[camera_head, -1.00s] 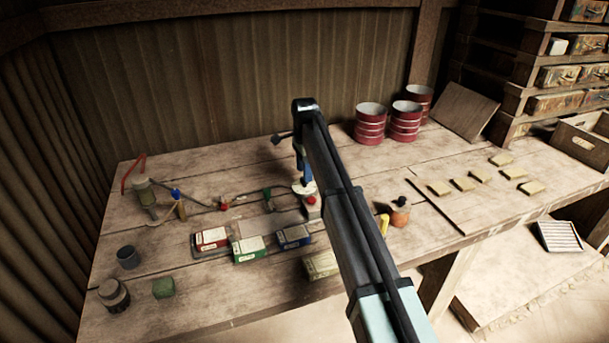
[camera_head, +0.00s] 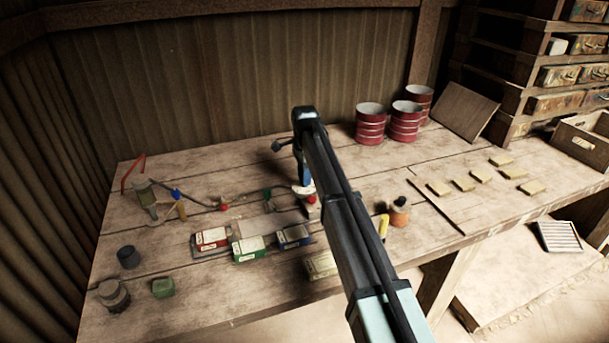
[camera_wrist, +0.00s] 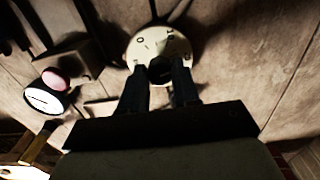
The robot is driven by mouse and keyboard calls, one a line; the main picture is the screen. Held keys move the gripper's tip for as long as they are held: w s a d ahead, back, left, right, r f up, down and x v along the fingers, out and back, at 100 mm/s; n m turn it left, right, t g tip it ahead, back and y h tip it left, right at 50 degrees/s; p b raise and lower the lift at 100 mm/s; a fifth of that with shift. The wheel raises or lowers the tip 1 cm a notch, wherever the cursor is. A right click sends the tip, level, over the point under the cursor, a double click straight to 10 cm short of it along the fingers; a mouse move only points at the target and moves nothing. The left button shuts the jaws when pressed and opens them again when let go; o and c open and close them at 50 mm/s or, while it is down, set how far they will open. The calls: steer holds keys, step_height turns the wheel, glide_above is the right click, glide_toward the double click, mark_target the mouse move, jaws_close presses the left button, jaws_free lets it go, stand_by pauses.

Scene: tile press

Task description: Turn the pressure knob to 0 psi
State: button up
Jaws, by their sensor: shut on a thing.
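In the wrist view a round cream dial plate (camera_wrist: 176,43) with dark marks lies at the top middle. The dark pressure knob (camera_wrist: 160,70) stands at its near side, between the two dark fingers of my gripper (camera_wrist: 161,84). My gripper is shut on the knob. The marks are too small to read surely, and the knob's pointer is hidden or too dark to make out. In the head view my arm covers most of the gripper and the knob. A white plate edge (camera_head: 302,190) and a red button (camera_head: 310,199) show beside my arm.
A round white-faced gauge (camera_wrist: 43,101) with a pink-red cap (camera_wrist: 54,80) is left of my fingers. Red, green and blue boxes (camera_head: 249,249) lie left of my arm. Red-banded cans (camera_head: 370,125) stand at the back. Several pale tiles (camera_head: 464,185) lie on the right.

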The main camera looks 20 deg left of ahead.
jaws_close()
steer(key=shift+n, duration=0.3)
steer(key=n, duration=0.9)
steer(key=shift+n, duration=0.4)
steer(key=n, duration=1)
steer(key=shift+n, duration=0.4)
